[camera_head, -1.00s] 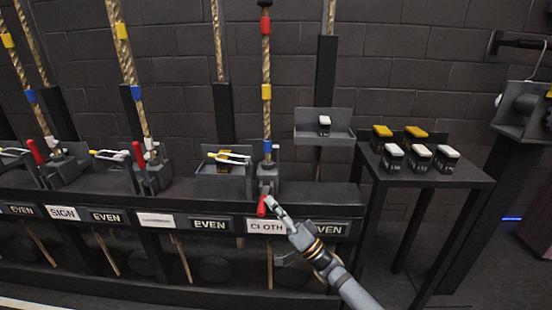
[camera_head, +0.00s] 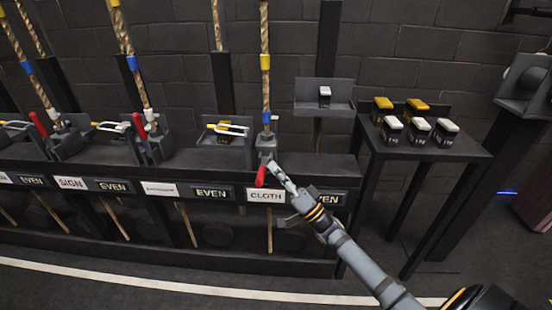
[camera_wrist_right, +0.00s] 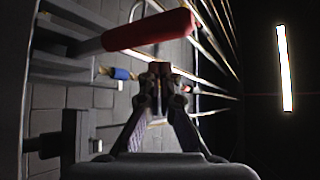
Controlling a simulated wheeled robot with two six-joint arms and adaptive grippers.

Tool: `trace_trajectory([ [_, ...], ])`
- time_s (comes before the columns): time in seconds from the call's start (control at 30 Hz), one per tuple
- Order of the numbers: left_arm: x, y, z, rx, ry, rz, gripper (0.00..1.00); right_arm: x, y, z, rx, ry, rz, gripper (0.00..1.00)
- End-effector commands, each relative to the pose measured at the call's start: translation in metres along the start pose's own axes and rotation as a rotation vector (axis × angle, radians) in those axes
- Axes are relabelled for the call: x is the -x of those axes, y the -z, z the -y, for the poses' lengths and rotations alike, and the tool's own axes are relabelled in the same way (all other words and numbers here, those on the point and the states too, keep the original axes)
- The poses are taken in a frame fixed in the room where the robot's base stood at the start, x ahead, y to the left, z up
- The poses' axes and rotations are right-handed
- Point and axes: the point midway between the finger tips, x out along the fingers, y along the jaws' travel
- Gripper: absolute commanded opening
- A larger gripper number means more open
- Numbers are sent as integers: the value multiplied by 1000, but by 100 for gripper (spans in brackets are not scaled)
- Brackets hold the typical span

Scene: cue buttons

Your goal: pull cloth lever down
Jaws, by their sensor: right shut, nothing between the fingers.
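The red cloth lever (camera_head: 260,176) points down in front of the shelf, just above the CLOTH label (camera_head: 265,196). Its rope (camera_head: 265,70) rises from the grey lever base (camera_head: 266,148). My right gripper (camera_head: 274,168) is shut and empty, beside the lever's right side near its upper end. In the right wrist view the red handle (camera_wrist_right: 150,31) lies across the top, beyond the closed fingertips (camera_wrist_right: 160,72). I cannot tell whether they touch it. My left gripper is not in view.
Other red levers (camera_head: 38,124) stand upright to the left along the dark shelf. A side table (camera_head: 440,155) at right holds several small white-topped and yellow-topped blocks. A small wall tray (camera_head: 310,108) holds one more block. The floor in front is clear.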

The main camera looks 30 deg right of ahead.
Motion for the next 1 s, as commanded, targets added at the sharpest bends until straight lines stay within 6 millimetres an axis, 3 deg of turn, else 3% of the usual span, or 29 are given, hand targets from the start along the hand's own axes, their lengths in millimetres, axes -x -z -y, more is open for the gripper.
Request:
trace_trajectory([
  [0.13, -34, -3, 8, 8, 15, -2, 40, -11, 13, 9, 2, 4, -5, 0],
  [0.17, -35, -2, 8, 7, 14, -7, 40, 2, 10, 1, -1, -2, -2, 0],
  [0.3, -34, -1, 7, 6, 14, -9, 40, 36, 12, -10, 0, 0, -2, 0],
  [0.53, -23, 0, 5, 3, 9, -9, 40, 75, 14, -24, 0, 4, -5, 0],
  [0.7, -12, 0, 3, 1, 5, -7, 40, 85, 15, -26, 0, 7, -6, 0],
  [1.0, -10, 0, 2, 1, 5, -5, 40, 85, 16, -26, 0, 7, -7, 0],
])
